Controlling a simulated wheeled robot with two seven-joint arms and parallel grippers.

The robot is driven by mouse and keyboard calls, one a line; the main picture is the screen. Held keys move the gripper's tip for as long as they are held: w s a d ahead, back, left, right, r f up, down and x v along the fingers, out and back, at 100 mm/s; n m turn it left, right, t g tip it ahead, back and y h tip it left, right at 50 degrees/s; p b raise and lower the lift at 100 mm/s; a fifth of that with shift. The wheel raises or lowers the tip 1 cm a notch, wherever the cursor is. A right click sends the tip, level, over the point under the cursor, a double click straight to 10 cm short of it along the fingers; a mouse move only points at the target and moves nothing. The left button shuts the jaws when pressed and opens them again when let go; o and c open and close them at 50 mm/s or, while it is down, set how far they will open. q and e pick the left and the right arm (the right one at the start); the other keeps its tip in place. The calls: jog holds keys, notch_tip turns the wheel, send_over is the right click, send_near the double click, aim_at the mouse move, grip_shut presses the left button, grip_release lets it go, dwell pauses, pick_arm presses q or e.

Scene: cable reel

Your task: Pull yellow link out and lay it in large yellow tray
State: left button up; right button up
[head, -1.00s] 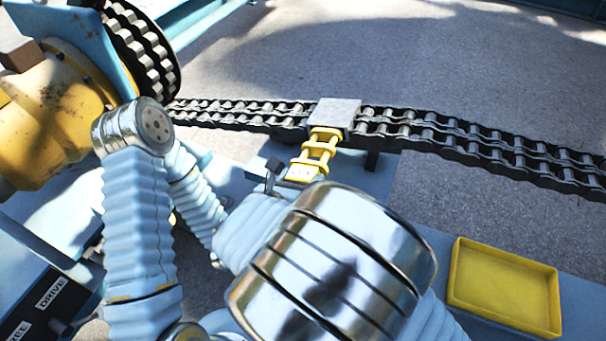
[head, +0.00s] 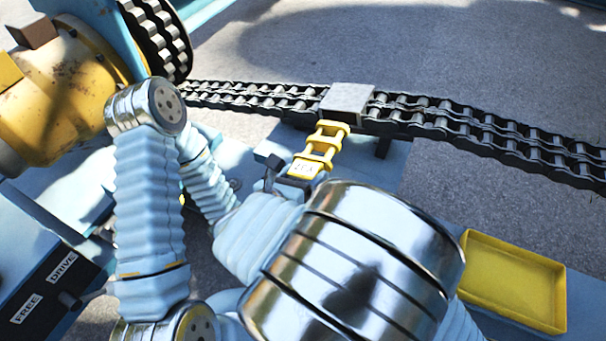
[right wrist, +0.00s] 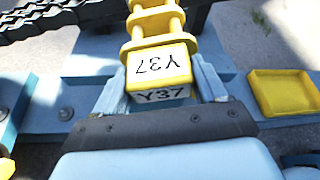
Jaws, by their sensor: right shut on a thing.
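The yellow link (head: 320,147), marked Y37 in the right wrist view (right wrist: 158,67), sticks out at the near side of the chain, just below a grey block. I cannot tell whether its far end is clear of the chain. My right gripper (right wrist: 160,88) is shut on its labelled near end, one finger on each side. In the head view my right wrist partly hides this gripper (head: 292,178). The large yellow tray (head: 512,318) is empty, at the lower right; it also shows in the right wrist view (right wrist: 288,112). My left gripper is not in view.
The dark double roller chain (head: 440,118) runs across the scene, with the grey block (head: 347,100) on it. A toothed wheel (head: 160,38) and a yellow drum (head: 55,105) stand at the left. A blue bench surface lies between link and tray.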

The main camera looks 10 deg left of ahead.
jog(key=shift+r+p, duration=2.55)
jog(key=shift+r, duration=2)
